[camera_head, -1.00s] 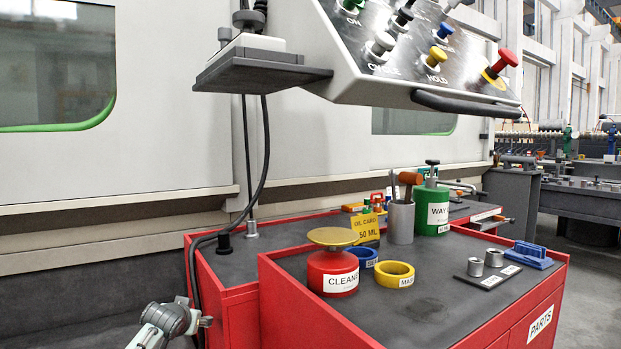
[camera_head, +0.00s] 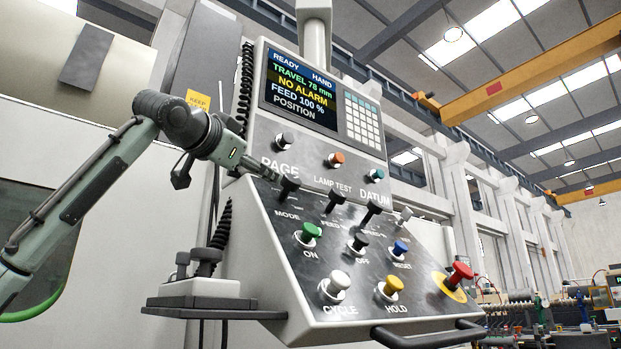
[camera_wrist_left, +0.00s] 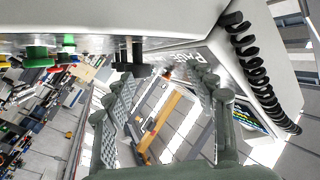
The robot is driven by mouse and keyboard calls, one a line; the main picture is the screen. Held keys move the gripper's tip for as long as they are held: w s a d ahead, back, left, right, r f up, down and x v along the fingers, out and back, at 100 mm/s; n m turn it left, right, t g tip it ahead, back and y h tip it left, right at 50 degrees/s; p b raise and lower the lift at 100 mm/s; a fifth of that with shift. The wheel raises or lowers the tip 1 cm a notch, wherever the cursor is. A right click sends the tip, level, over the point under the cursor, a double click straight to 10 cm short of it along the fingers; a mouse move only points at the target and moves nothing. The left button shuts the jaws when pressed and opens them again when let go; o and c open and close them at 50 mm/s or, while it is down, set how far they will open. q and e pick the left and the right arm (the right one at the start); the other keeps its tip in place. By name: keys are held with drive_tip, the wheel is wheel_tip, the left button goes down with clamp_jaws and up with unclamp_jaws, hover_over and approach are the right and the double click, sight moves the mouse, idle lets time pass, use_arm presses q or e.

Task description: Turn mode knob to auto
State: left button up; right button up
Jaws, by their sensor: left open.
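The mode knob (camera_head: 288,186) is a dark knob above the word MODE, at the left of the console's sloping panel. My left gripper (camera_head: 262,170) is at its upper left in the head view, with the fingertips close to it. In the left wrist view the open fingers (camera_wrist_left: 166,80) reach toward the panel. A dark knob (camera_wrist_left: 131,66), which looks like the mode knob, is just beyond the left fingertip. I cannot tell whether they touch. The knob's position marks are too small to read. My right gripper is not in view.
Two similar dark knobs, the feed knob (camera_head: 335,203) and another (camera_head: 373,212), stand to the right. Below are a green ON button (camera_head: 309,232), a white CYCLE button (camera_head: 336,284) and a red stop button (camera_head: 460,272). A screen (camera_head: 302,88) is above. A coiled cable (camera_head: 243,95) hangs at the left.

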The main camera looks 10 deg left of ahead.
sight(287, 177)
use_arm(q)
drive_tip(key=d+m, duration=0.1)
drive_tip(key=d, duration=0.1)
drive_tip(key=d+g, duration=0.1)
drive_tip(key=d, duration=0.1)
drive_tip(key=shift+w+f+m+p, duration=0.1)
drive_tip(key=shift+f+m+p, duration=0.05)
drive_tip(key=shift+m+p, duration=0.2)
drive_tip(key=w, duration=0.2)
drive_tip(key=w+p, duration=0.1)
drive_tip(key=w, duration=0.2)
drive_tip(key=shift+w+d, duration=0.3)
drive_tip(key=shift+w, duration=0.05)
drive_tip(key=shift+w+f, duration=0.1)
drive_tip(key=shift+w, duration=0.45)
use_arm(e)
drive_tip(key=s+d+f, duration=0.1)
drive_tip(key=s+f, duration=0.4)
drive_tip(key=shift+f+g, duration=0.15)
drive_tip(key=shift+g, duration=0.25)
use_arm(q)
drive_tip(key=c, duration=1.2)
drive_tip(key=shift+d, duration=0.1)
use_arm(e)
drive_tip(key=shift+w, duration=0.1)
